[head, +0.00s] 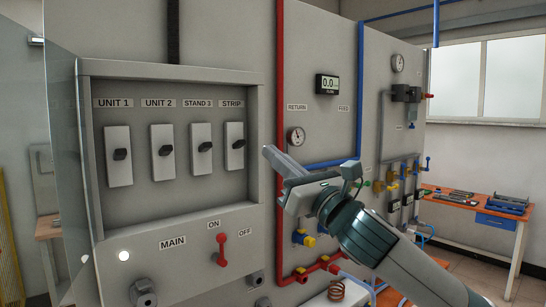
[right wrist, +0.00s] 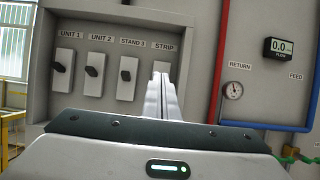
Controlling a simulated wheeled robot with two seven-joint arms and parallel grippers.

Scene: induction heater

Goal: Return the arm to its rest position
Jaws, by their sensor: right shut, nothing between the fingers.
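My right gripper (head: 270,155) is shut and empty in the head view, in front of the panel just right of the switch box. Its closed fingers (right wrist: 161,95) point up at the STRIP switch area in the right wrist view and hide most of that switch there. In the head view the STRIP switch (head: 235,146) shows clear of the fingertips. My right arm (head: 375,240) reaches in from the lower right. My left gripper is in neither view.
The open switch box (head: 170,72) holds several black-handled switches, with a transparent door (head: 68,170) swung out left. A red MAIN lever (head: 221,249) sits below. Red pipe (head: 280,110), blue pipe (head: 361,90) and gauges run right. An orange workbench (head: 460,202) stands far right.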

